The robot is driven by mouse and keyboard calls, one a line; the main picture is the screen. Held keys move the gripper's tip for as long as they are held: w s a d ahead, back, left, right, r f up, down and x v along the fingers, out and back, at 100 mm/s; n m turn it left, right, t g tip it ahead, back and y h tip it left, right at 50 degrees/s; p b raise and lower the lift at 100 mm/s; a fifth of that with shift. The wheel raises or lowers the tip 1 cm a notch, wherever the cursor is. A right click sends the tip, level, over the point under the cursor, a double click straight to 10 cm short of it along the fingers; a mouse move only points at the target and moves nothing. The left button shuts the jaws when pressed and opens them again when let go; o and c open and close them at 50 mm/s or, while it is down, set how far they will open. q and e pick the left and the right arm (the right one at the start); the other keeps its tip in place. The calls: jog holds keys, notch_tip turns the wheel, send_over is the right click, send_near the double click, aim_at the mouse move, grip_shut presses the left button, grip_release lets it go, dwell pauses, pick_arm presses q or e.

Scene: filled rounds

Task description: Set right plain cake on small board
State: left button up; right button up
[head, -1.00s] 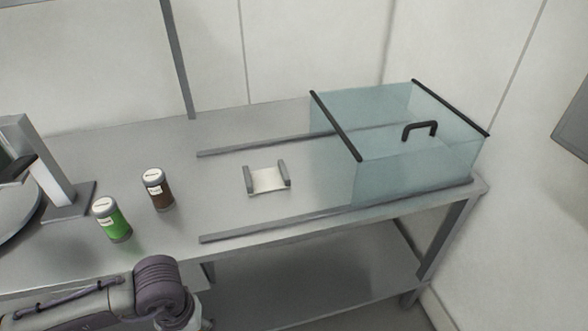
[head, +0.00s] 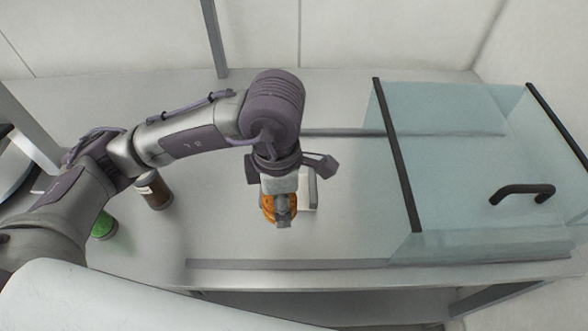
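My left gripper (head: 283,218) points down over the middle of the table, with its fingers around an orange-brown round cake (head: 267,207). It appears shut on the cake, though the fingers hide part of the grip. The small white board (head: 308,192) with grey end pieces is mostly hidden behind the gripper; its right part shows just right of the cake. I cannot tell whether the cake touches the board. My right gripper is not in view.
A glass cover (head: 450,165) with black edges and a black handle (head: 522,192) stands at the right. Grey rails (head: 300,264) run along the table. A brown jar (head: 153,190) and a green jar (head: 104,226) stand left, partly behind my arm.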

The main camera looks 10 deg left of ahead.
pick_arm(q)
jog(key=shift+w+f, duration=0.1)
jog(key=shift+w, duration=0.3)
jog(key=w+f+p, duration=0.1)
jog(key=w+f, duration=0.1)
jog(key=w, duration=0.1)
jog(key=w+f, duration=0.1)
jog(key=w, duration=0.2)
jog(key=w+f+p, duration=0.1)
jog(key=w+f, duration=0.1)
jog(key=w, duration=0.1)
jog(key=shift+w+a+f+p, duration=0.25)
jog(key=shift+a+f+p, duration=0.1)
jog(key=shift+a, duration=0.05)
jog(key=shift+w+f, duration=0.25)
jog(key=shift+w, duration=0.05)
jog(key=shift+f, duration=0.25)
notch_tip(320, 180, down, 3)
jog(key=shift+a+f+p, duration=0.1)
jog(key=shift+p, duration=0.8)
jog(key=shift+f, duration=0.2)
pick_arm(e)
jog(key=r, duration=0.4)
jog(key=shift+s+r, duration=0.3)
pick_arm(q)
jog(key=shift+f, duration=0.1)
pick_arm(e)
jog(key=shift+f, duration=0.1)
